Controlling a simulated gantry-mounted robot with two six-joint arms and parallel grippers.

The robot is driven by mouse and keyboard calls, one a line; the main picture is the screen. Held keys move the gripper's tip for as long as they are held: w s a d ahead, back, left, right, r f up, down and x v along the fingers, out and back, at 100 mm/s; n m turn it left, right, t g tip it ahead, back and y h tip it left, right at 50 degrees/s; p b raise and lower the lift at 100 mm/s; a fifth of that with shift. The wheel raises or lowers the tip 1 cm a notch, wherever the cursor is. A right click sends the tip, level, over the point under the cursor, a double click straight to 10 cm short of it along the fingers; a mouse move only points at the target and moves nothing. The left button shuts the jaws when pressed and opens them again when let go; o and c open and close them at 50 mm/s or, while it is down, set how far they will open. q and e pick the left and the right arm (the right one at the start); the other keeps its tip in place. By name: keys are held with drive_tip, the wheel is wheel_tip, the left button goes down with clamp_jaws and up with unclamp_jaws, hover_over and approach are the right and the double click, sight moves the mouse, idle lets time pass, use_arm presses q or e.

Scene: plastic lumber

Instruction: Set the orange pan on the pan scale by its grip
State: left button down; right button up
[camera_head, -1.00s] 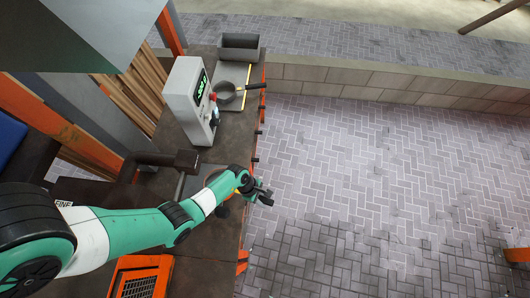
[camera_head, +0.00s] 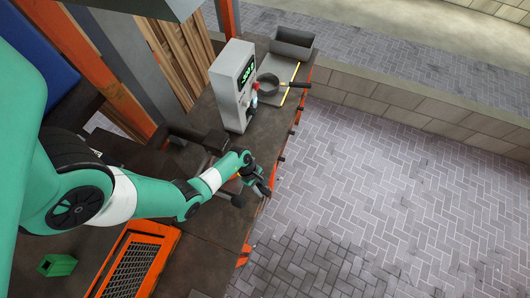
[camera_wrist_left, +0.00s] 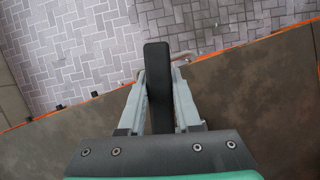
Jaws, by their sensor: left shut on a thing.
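My left gripper (camera_head: 262,186) is low at the front edge of the dark bench. In the left wrist view (camera_wrist_left: 160,88) its two fingers are shut on a black bar-shaped grip (camera_wrist_left: 157,62). The orange pan's body cannot be made out; only a small orange-red patch (camera_head: 239,174) shows beside my wrist in the head view. The scale is a grey upright housing (camera_head: 229,98) with a green lit display, farther back on the bench. My right gripper is not in view.
A grey open box (camera_head: 292,43) stands at the bench's far end. Bare bench top (camera_head: 210,232) lies nearer than my gripper; paved floor is beyond the edge.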

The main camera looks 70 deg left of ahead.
use_arm(q)
drive_tip(key=shift+f, duration=0.6)
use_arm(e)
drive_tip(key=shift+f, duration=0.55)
use_arm(q)
drive_tip(key=c, duration=0.5)
unclamp_jaws()
drive_tip(key=shift+r, duration=0.1)
drive_tip(key=p+v, duration=0.3)
drive_tip(key=v, duration=0.7)
drive_tip(key=shift+a+r, duration=0.2)
drive_tip(key=shift+r, duration=0.15)
drive_tip(key=shift+s+a+r, duration=0.1)
drive_tip(key=shift+r, duration=0.2)
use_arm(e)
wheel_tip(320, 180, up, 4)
